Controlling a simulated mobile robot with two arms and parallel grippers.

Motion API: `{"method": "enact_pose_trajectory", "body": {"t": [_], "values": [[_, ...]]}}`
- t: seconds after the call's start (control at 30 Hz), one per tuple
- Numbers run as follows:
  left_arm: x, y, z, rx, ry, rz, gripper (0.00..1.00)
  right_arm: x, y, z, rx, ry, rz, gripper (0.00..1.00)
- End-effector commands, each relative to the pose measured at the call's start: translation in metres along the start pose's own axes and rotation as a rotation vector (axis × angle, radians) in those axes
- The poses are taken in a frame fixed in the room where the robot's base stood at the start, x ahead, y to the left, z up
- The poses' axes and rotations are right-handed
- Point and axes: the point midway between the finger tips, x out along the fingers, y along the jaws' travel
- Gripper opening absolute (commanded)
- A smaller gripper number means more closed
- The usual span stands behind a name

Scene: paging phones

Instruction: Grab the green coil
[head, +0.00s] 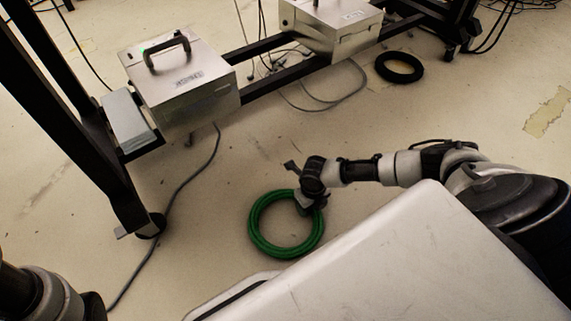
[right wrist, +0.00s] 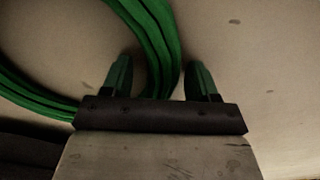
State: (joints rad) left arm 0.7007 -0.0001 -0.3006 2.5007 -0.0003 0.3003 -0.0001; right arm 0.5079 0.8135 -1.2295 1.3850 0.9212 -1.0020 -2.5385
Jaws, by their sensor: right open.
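The green coil (head: 259,240) lies flat on the floor in the lower middle of the head view. My right gripper (head: 301,201) is at the coil's upper right edge, reaching down from the right. In the right wrist view the coil (right wrist: 30,92) curves across the top and left.
A metal box with a handle (head: 181,85) and a second metal box (head: 330,28) sit on a dark wheeled frame (head: 284,78). A black coil (head: 399,68) lies at the upper right. A grey cable (head: 178,192) runs along the floor left of the green coil.

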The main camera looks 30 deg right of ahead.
Motion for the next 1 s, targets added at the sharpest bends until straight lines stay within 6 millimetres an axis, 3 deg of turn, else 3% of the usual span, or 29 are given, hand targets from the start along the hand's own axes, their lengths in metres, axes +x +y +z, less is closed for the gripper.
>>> {"method": "enact_pose_trajectory", "body": {"t": [0.1,0.5,0.8,1.0], "values": [[0.001,0.0,0.0,0.0,0.0,0.0,0.43,-0.002,0.0,0.0,0.0,0.0,0.0,0.6],[0.001,0.0,0.001,0.0,0.0,0.0,0.43,-0.001,0.0,0.0,0.0,0.0,0.0,0.0],[0.003,-0.001,0.001,0.0,0.0,0.0,0.43,-0.003,0.0,0.001,0.0,-0.001,0.001,0.0],[0.014,-0.003,0.005,0.0,-0.001,0.0,0.43,-0.017,0.0,0.001,0.0,-0.002,0.001,0.0]]}}
